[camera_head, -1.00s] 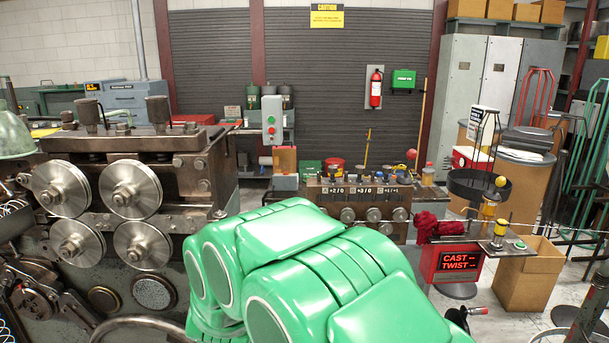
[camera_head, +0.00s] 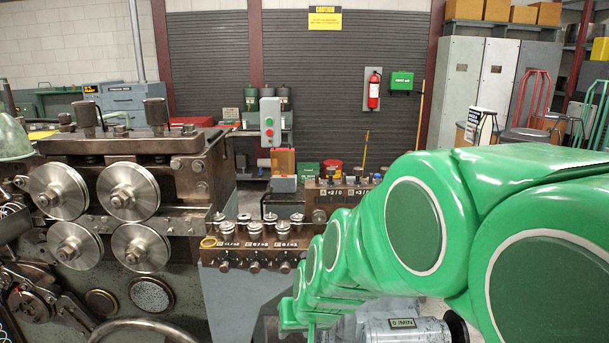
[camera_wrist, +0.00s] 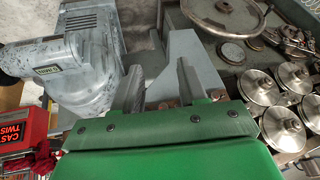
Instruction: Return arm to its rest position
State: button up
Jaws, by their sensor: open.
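My green arm (camera_head: 415,225) crosses the right half of the head view, running from the right edge down to the lower middle. Its far end is low in that view, and the fingers cannot be made out there. In the wrist view my gripper (camera_wrist: 160,82) shows two grey fingers spread apart with nothing between them. Beyond the fingers are a grey machine part (camera_wrist: 192,65) and the floor.
The coiler with its round rollers (camera_head: 128,191) stands at the left. A bench with several metal knobs (camera_head: 255,232) is beside it.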

jog(key=s+d+r+g+h, duration=0.1)
jog(key=s+d+g, duration=0.1)
jog(key=s+d, duration=0.3)
jog(key=s+d+r+m+g+h, duration=0.1)
jog(key=s+d, duration=0.5)
jog(key=s, duration=0.6)
jog(key=s+d+r+m+g+h, duration=0.1)
jog(key=s+d+g, duration=0.2)
jog(key=s+d, duration=0.2)
jog(key=s, duration=0.3)
jog(key=shift+s+d+g, duration=0.3)
jog(key=shift+s, duration=0.05)
